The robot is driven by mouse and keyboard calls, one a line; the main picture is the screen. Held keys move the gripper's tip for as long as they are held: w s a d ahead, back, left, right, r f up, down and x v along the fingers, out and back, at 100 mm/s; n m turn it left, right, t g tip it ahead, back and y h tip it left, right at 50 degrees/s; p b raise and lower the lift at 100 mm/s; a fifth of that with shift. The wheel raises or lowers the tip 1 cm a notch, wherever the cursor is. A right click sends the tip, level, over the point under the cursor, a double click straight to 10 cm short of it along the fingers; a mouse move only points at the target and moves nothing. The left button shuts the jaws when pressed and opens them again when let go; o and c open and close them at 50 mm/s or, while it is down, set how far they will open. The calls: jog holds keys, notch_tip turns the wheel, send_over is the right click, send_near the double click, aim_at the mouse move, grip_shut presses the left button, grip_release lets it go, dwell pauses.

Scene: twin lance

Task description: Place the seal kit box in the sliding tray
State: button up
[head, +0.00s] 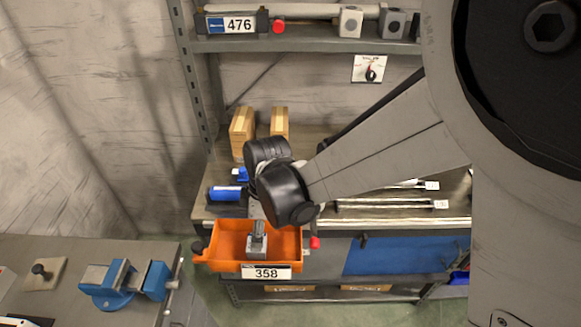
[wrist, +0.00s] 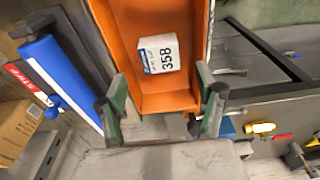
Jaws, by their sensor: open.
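The seal kit box, a small white box (wrist: 159,53) with a blue-striped 358 label, sits inside the orange sliding tray (wrist: 132,60) in the wrist view. In the head view the orange tray (head: 222,244) carries a 358 plate at its front and extends from under the bench shelf. My gripper (wrist: 160,95) is open in the wrist view, its two dark green fingers apart and nothing between their tips. The box lies beyond the fingertips, apart from them. In the head view a grey block-like shape shows in the tray; I cannot tell whether it is the box or my gripper.
A blue cylinder (head: 225,193) lies on the shelf just behind the tray, with wooden blocks (head: 242,132) farther back. A blue vise (head: 125,283) stands on the bench at lower left. An upper shelf (head: 320,46) holds a long cylinder marked 476.

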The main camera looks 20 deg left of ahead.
jog(key=r, duration=0.1)
jog(key=r+p, duration=0.1)
jog(key=r, duration=0.1)
jog(key=r+p, duration=0.1)
jog(key=r, duration=0.1)
jog(key=shift+d+r, duration=0.1)
jog(key=shift+d, duration=0.25)
jog(key=shift+w, duration=0.1)
